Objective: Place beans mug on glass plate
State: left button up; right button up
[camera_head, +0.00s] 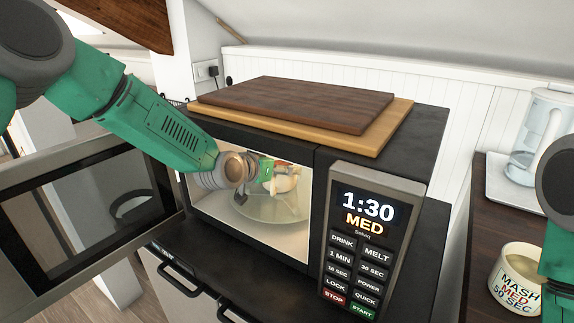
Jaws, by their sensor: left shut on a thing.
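My left arm reaches through the open microwave door, and my left gripper (270,176) is shut on a pale mug (287,184) inside the cavity. The mug appears to be the beans mug, but its label is too small and too covered to read. The glass plate (268,210) is the round clear turntable on the cavity floor. The mug is over the plate's back part; I cannot tell whether it touches it. The wrist hides part of the cavity. My right arm shows at the right edge, with its gripper out of frame.
The microwave door (85,205) stands open at left. The control panel (362,240) reads 1:30 MED. Cutting boards (300,103) lie on top.

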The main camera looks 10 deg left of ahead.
pick_arm(q)
jog(key=shift+s+a, duration=0.2)
jog(key=shift+s, duration=0.55)
jog(key=shift+s+d+r, duration=0.1)
jog(key=shift+s, duration=0.05)
jog(key=o, duration=1.2)
jog(key=shift+d+f, duration=0.2)
jog(key=shift+d, duration=0.1)
jog(key=shift+o, duration=1.1)
jog(key=shift+w+d+f, duration=0.1)
jog(key=shift+w+d, duration=0.2)
jog(key=shift+d, duration=0.35)
jog(key=shift+a+r, duration=0.1)
jog(key=shift+r, duration=0.2)
jog(key=s+a, duration=0.1)
jog(key=s+a+r, duration=0.1)
jog(key=s, duration=0.1)
jog(key=s+a+r, duration=0.1)
jog(key=shift+s+a, duration=0.2)
jog(key=shift+s, duration=0.05)
jog(key=v, duration=0.6)
jog(key=shift+s+p, duration=0.3)
jog(key=shift+s, duration=0.05)
